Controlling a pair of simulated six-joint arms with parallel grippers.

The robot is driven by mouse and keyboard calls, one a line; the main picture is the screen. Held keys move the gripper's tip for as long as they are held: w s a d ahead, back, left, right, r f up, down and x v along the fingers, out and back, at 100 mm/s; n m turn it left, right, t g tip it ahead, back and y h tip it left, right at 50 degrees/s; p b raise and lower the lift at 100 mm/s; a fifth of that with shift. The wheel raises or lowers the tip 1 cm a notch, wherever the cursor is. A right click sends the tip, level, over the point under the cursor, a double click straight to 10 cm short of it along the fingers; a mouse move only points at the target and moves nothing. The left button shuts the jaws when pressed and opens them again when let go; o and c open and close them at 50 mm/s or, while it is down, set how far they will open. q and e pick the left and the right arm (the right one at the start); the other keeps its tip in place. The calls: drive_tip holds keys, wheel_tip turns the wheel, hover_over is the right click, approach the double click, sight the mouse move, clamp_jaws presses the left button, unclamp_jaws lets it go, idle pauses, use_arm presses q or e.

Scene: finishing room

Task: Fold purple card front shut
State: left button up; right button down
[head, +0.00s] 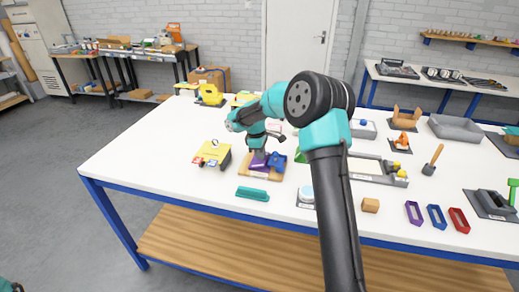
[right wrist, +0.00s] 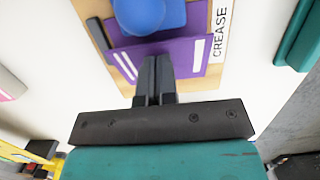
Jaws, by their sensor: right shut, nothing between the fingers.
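The purple card (head: 257,162) lies on a tan wooden board (head: 252,174) on the white table; the card also shows in the right wrist view (right wrist: 186,58). A blue rounded piece (right wrist: 140,14) sits on or against the card's far part; it also shows in the head view (head: 278,158). My right gripper (right wrist: 155,62) is shut and empty, with its fingertips over the card's near part. I cannot tell whether they touch it. The card's fold is partly hidden by the fingers and the blue piece. My left gripper is not in view.
The board bears a "CREASE" label (right wrist: 219,28). A teal bar (head: 252,194) lies in front of it. The table's left front is clear.

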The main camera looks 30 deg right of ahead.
wheel_tip(320, 180, up, 7)
drive_tip(key=shift+r, duration=0.2)
idle(0.8)
idle(0.3)
drive_tip(key=s+a+f+m+y, duration=0.1)
drive_tip(key=s+a+m, duration=0.1)
drive_tip(key=s+a, duration=0.1)
drive_tip(key=s+a+f+m+y, duration=0.1)
drive_tip(key=s+a+m, duration=0.1)
drive_tip(key=s+a, duration=0.2)
drive_tip(key=s+a+f+m, duration=0.2)
drive_tip(key=s+a, duration=0.2)
drive_tip(key=a, duration=0.3)
drive_tip(key=shift+a+g+y, duration=0.15)
drive_tip(key=shift+g+y, duration=0.25)
drive_tip(key=s+a+f+m+y, duration=0.1)
drive_tip(key=s+a+f+m, duration=0.35)
drive_tip(key=s+a, duration=0.2)
drive_tip(key=s+f+t, duration=0.1)
drive_tip(key=s+f, duration=0.2)
drive_tip(key=f, duration=0.5)
drive_tip(key=s+f+t, duration=0.1)
drive_tip(key=s+f, duration=0.3)
drive_tip(key=f, duration=0.5)
drive_tip(key=s+a+f+t+y, duration=0.1)
drive_tip(key=s+f, duration=0.3)
drive_tip(key=f, duration=0.5)
drive_tip(key=shift+s, duration=0.15)
drive_tip(key=shift+d, duration=0.15)
